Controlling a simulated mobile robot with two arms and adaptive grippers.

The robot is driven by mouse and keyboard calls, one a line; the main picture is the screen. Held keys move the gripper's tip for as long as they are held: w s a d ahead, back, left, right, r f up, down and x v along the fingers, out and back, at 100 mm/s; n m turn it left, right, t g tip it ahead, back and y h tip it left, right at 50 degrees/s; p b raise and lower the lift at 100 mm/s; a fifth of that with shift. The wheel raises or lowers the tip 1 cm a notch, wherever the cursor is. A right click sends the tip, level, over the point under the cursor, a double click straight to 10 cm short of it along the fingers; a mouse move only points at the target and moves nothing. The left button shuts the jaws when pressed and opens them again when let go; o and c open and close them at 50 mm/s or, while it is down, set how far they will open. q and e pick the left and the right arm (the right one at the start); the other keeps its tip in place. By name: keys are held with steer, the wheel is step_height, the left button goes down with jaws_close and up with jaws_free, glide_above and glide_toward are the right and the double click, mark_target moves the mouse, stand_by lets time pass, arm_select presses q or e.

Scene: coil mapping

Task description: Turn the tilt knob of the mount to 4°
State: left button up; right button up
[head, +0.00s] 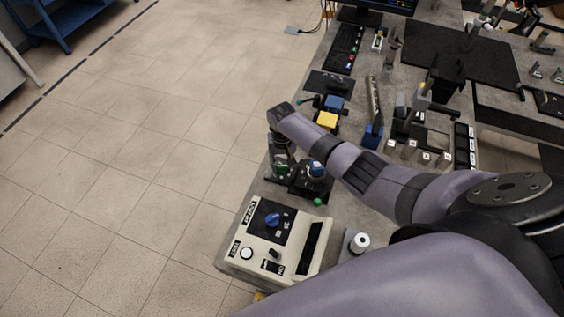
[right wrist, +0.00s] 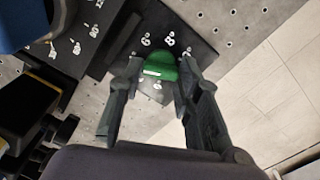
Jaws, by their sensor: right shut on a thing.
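A green knob (right wrist: 158,68) with a pale pointer mark stands on a black dial plate (right wrist: 120,66) of the mount in the right wrist view. White numerals ring it, but the exact setting cannot be read. My right gripper (right wrist: 156,86) has a finger on each side of the green knob and is shut on it. In the head view the right gripper (head: 281,160) points down at the left side of the mount (head: 310,188), and the gripped knob is hidden there. The mount also carries a blue knob (head: 318,168) and another green knob (head: 318,201). My left gripper is out of view.
A beige control box (head: 235,262) with a blue dial (head: 272,220) stands in front of the mount. A white-topped cylinder (head: 360,242) stands to its right. A yellow and blue device (head: 327,119) sits behind my forearm.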

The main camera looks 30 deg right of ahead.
steer(key=shift+w, duration=0.1)
steer(key=o, duration=1.1)
steer(key=shift+o, duration=0.2)
steer(key=shift+r, duration=0.1)
step_height(320, 180, up, 12)
